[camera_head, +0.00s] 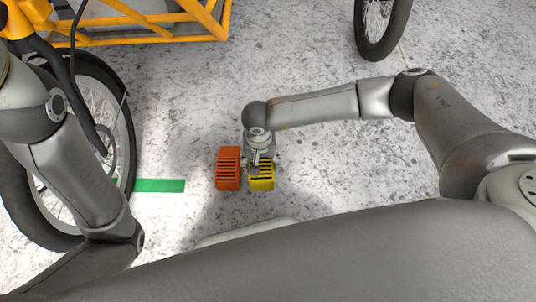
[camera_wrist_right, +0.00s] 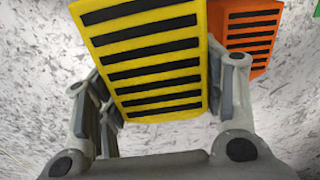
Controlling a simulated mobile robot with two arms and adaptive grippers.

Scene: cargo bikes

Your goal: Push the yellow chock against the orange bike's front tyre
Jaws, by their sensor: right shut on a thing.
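The yellow chock (camera_head: 262,183) with black slots is on the pale floor in the middle of the head view. My right gripper (camera_head: 259,164) reaches down over it and is shut on it. In the right wrist view the yellow chock (camera_wrist_right: 150,60) sits between the two fingers. The orange bike (camera_head: 150,22) is at the upper left. Its front tyre (camera_head: 129,150) is at the left, with a clear gap between it and the chock. My left arm covers part of that wheel. My left gripper is out of view.
An orange chock (camera_head: 228,170) stands close beside the yellow one, on the tyre side; it also shows in the right wrist view (camera_wrist_right: 252,38). A green strip (camera_head: 160,186) lies on the floor by the tyre. Another wheel (camera_head: 378,48) is at the top right.

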